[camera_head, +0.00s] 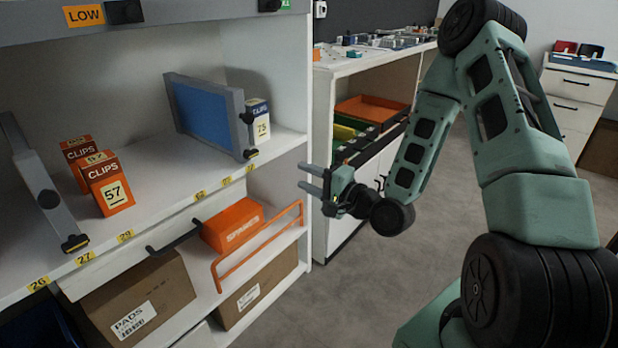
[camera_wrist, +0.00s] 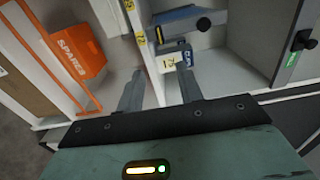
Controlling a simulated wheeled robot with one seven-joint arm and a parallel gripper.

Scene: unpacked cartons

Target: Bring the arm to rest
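My gripper (camera_head: 312,180) is raised in front of the right end of the shelf unit, near its right side wall. The two grey fingers stand apart with nothing between them. In the wrist view my gripper (camera_wrist: 158,92) also shows open and empty, with the shelf behind the fingers. My arm bends up from the right side of the head view and comes down to the gripper. I see no contact between the fingers and the shelf.
Orange clips boxes (camera_head: 107,185) and a blue-panelled divider (camera_head: 208,115) stand on the shelf (camera_head: 160,205). An orange rail (camera_head: 258,248) fronts the spares box (camera_head: 233,224) below. A white cabinet (camera_head: 345,75) stands behind the gripper. The grey floor (camera_head: 375,290) is clear.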

